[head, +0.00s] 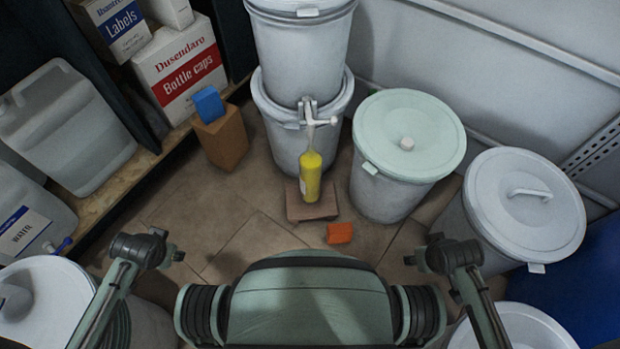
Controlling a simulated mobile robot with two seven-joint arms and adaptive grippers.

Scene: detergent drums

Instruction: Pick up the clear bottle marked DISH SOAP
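A slim bottle (310,178) that looks yellow stands upright on a flat brown piece (312,208) on the floor, in front of the stacked drums. It is under a tap (312,112) on the lower drum, and a pale narrow strip joins tap and bottle top; I cannot tell whether it is a stream or a neck. No DISH SOAP lettering is readable. My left gripper (169,245) is at lower left, open and empty, well away from the bottle. My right gripper (422,250) is at lower right, open and empty, also apart from it.
A green-lidded drum (408,135) stands just right of the bottle, with a white-lidded drum (525,205) beyond. An orange block (340,233) lies in front. A brown box (221,138) with a blue block (208,104) stands left. Floor between is clear.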

